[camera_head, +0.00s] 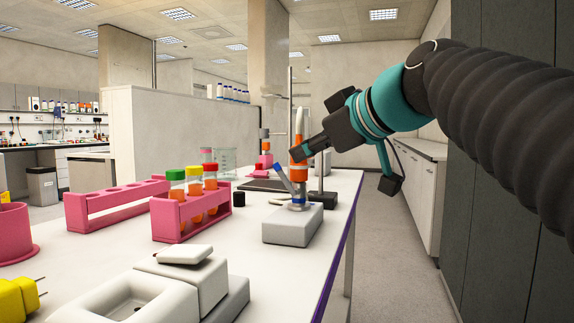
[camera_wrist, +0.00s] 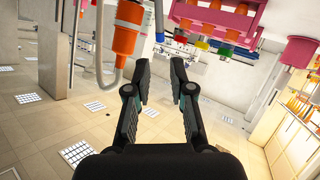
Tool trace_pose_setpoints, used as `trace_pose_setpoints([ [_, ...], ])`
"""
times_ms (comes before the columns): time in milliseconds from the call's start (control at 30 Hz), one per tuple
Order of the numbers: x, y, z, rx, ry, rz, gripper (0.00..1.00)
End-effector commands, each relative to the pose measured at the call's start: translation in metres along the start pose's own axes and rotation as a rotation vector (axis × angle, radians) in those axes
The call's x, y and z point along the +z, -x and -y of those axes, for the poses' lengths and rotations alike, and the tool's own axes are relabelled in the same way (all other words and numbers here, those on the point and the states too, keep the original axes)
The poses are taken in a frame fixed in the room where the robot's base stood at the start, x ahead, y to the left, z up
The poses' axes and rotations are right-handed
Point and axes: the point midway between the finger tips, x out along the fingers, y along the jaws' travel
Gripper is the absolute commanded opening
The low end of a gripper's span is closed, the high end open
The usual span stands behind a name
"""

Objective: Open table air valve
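A grey block (camera_head: 293,226) stands near the right edge of the white table. On it is a fitting with a metal base and blue ring (camera_head: 297,198), and a blue lever (camera_head: 284,178) tilts up to the left from it; this looks like the air valve. An upright orange part (camera_head: 298,172) rises above the fitting. My gripper (camera_head: 302,153) is at the height of the orange part and overlaps it in the head view. In the upside-down wrist view, my gripper (camera_wrist: 177,72) is open and empty, with an orange tube (camera_wrist: 126,32) to its left. Contact is unclear.
A pink rack (camera_head: 180,228) with capped sample tubes and an empty pink rack (camera_head: 110,204) stand on the left. A white device (camera_head: 185,283) is at the front. A metal stand rod (camera_head: 290,100) rises behind the valve. The aisle right of the table is clear.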

Motion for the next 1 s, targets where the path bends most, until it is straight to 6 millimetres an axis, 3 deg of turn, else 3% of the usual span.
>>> trace_pose_setpoints([
  [200, 0.0, -0.043, 0.0, -0.003, -0.002, 0.002, 0.22],
  [500, 0.001, -0.089, -0.002, 0.002, -0.002, 0.002, 0.22],
  [700, 0.001, -0.103, -0.003, 0.004, -0.003, 0.001, 0.22],
  [1000, 0.001, -0.105, -0.002, 0.004, -0.003, 0.001, 0.22],
])
